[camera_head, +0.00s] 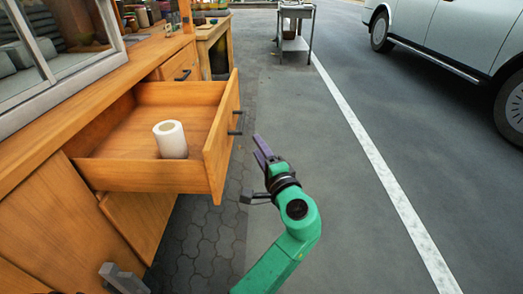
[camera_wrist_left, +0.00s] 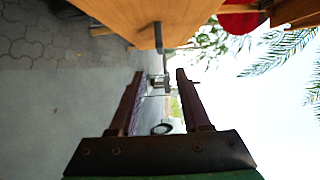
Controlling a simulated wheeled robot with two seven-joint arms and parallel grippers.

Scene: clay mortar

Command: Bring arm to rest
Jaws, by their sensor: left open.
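My left gripper (camera_head: 251,170) is open and empty beside the pulled-out drawer, to the right of its front. Its green arm comes up from the bottom of the head view. In the left wrist view the two fingers of my left gripper (camera_wrist_left: 157,88) stand apart with nothing between them. My right gripper is not in view.
A wooden counter (camera_head: 75,95) with a window runs along the left. A grey metal cart (camera_head: 295,45) stands further back. A silver car (camera_head: 440,35) is at the upper right. The pavement (camera_head: 350,220) right of my arm is clear.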

